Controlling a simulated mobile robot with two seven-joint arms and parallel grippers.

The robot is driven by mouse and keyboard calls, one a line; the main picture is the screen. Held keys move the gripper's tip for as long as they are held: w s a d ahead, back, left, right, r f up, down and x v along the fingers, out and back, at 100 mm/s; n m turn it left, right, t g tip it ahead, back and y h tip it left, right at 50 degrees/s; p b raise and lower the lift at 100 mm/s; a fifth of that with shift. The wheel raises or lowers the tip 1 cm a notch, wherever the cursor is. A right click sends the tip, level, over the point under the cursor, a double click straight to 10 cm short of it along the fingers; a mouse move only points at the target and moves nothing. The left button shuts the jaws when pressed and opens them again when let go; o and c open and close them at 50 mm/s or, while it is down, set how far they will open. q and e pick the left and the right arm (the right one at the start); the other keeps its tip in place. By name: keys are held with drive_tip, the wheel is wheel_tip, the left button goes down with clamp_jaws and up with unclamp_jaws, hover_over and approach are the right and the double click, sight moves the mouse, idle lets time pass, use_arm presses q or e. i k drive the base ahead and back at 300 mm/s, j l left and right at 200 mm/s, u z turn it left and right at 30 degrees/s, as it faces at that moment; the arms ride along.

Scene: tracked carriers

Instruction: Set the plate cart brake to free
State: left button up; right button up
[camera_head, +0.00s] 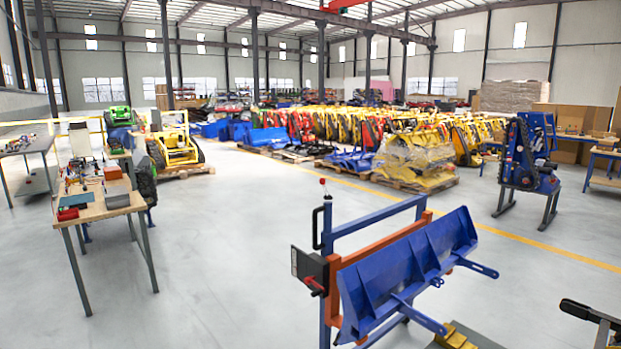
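A blue upright frame (328,240) stands in the foreground, with an orange bracket (334,290) and a wide blue ribbed plate (410,262) on it. A dark box (307,263) with a small red-ended lever (315,286) sits on its left side. A red ball (322,181) tops a thin post above a black loop handle. At the lower right edge, a black grip (577,309) on a grey bar is cut off by the frame. I cannot tell which part is the plate cart brake or how it is set. Neither gripper shows.
A workbench (100,210) with small tools and a red box stands at the left. A blue machine on a stand (528,165) is at the right. Rows of yellow and red machines fill the back. The grey floor between bench and frame is clear. A yellow part (455,338) lies at the bottom edge.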

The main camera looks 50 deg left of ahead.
sight(322, 181)
drive_tip(key=i+j+u, duration=0.15)
drive_tip(key=j, duration=0.3)
drive_tip(key=j+u, duration=0.15)
drive_tip(key=j, duration=0.3)
drive_tip(key=i+j+u, duration=0.1)
drive_tip(key=j, duration=0.3)
drive_tip(key=i+j+u, duration=0.3)
drive_tip(key=i+j, duration=0.15)
drive_tip(key=j, duration=0.3)
drive_tip(key=i+j+u, duration=0.1)
drive_tip(key=j, duration=0.25)
drive_tip(key=i+j, duration=0.15)
drive_tip(key=j, duration=0.2)
drive_tip(key=k+j+z, duration=0.15)
drive_tip(key=j, duration=0.2)
drive_tip(key=k+j+z, duration=0.1)
drive_tip(key=j, duration=0.25)
drive_tip(key=k+j+z, duration=0.15)
drive_tip(key=k+j, duration=0.15)
